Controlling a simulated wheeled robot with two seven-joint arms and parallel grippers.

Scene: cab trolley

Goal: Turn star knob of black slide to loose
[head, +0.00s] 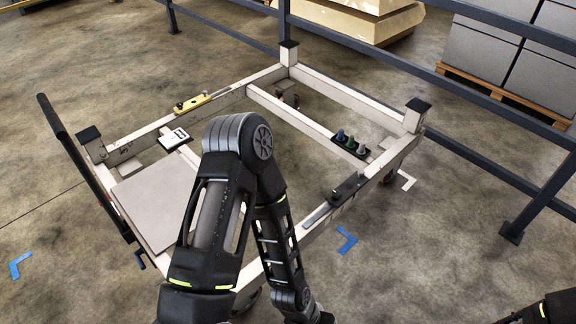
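The black slide (349,187) sits on the near right rail of the white trolley frame (388,157). A grey strip extends from its lower left end. A small dark knob shape shows on top of the slide, too small to tell its star form or whether it is tight or loose. My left arm stands in the middle of the head view, bent at the elbow, its forearm running down to the bottom edge. Its gripper is out of view. Only a bit of my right arm shows in the bottom right corner, without its gripper.
A yellow slide (192,103) sits on the far left rail. A dark holder (362,155) with green, blue and grey pieces is on the crossbar. A grey panel (150,206) and a white card (174,139) lie at the left.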

